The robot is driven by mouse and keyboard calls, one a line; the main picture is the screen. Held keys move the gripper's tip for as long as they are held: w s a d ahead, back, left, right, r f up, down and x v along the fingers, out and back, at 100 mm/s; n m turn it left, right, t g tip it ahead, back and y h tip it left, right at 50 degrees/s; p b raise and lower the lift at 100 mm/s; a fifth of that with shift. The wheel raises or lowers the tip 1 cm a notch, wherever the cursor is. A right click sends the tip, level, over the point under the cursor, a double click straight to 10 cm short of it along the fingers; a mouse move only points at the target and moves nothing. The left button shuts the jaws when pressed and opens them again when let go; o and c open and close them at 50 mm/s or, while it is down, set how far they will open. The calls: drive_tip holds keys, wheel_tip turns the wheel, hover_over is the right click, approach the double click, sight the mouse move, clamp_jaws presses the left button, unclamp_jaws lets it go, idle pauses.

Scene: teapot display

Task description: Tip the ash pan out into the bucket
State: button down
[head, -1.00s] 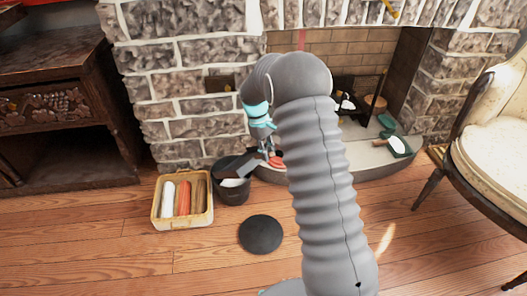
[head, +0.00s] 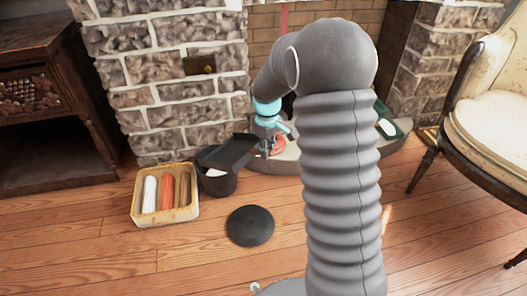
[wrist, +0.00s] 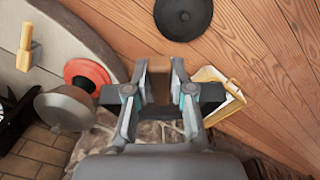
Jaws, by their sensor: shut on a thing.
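The ash pan (head: 231,151) is a dark, flat tray held over the black bucket (head: 217,184). It looks tilted, with its left end lower, above the bucket's mouth. A pale patch shows inside the bucket below it; I cannot tell if it is ash. My gripper (head: 267,147) is at the pan's right end, beside the hearth, and is shut on it. In the wrist view my gripper's fingers (wrist: 159,85) stand apart with dark parts across them; the pan's outline is hard to make out there. The bucket is not clear in that view.
A black round lid (head: 250,226) lies on the wood floor in front of the bucket. A yellow crate (head: 137,209) with several rolls stands left of it. A red round object (wrist: 85,75) sits on the hearth. A chair (head: 500,130) stands right.

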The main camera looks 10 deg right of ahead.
drive_tip(key=s+d+f+t+y+b, duration=0.1)
drive_tip(key=s+d+f+t+y, duration=0.2)
drive_tip(key=f, duration=0.6)
drive_tip(key=shift+s+t+b, duration=0.3)
drive_tip(key=shift+s+t, duration=0.1)
drive_tip(key=shift+s, duration=0.1)
idle(0.3)
